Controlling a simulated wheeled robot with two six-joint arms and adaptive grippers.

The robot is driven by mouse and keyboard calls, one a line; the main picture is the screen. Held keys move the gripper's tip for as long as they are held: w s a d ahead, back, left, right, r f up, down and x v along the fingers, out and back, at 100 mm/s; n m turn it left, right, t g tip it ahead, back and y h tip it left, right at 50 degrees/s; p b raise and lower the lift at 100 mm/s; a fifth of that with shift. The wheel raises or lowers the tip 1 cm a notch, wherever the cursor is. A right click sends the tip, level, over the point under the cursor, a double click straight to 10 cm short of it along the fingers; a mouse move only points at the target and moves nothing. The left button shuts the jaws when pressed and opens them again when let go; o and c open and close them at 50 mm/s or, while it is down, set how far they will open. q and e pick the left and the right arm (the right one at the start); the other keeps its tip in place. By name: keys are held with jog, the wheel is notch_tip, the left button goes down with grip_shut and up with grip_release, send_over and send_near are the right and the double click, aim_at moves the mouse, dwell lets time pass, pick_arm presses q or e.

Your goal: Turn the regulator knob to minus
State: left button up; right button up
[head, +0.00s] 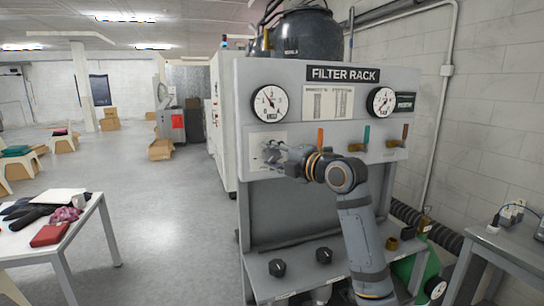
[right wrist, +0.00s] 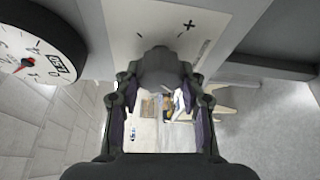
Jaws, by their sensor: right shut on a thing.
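The regulator knob (right wrist: 160,66) shows in the right wrist view as a dark rounded shape in front of a pale plate (right wrist: 165,20). A black plus sign is on the plate to the upper right of the knob, and a small dark dash is to its upper left. My right gripper (right wrist: 160,88) is shut on the knob, a finger on either side. In the head view my right gripper (head: 272,156) is at the pale plate (head: 268,133) on the left of the filter rack panel (head: 340,110). There the gripper hides most of the knob. My left gripper is not in view.
Two round gauges, left (head: 269,103) and right (head: 380,102), sit above on the panel. Coloured valve levers (head: 366,136) stick out right of the plate. Black knobs (head: 277,267) are on the lower shelf. A white table (head: 85,230) stands at the left, with open floor between.

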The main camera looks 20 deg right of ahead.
jog(key=o, duration=1.2)
jog(key=shift+v, duration=6)
jog(key=shift+f, duration=0.2)
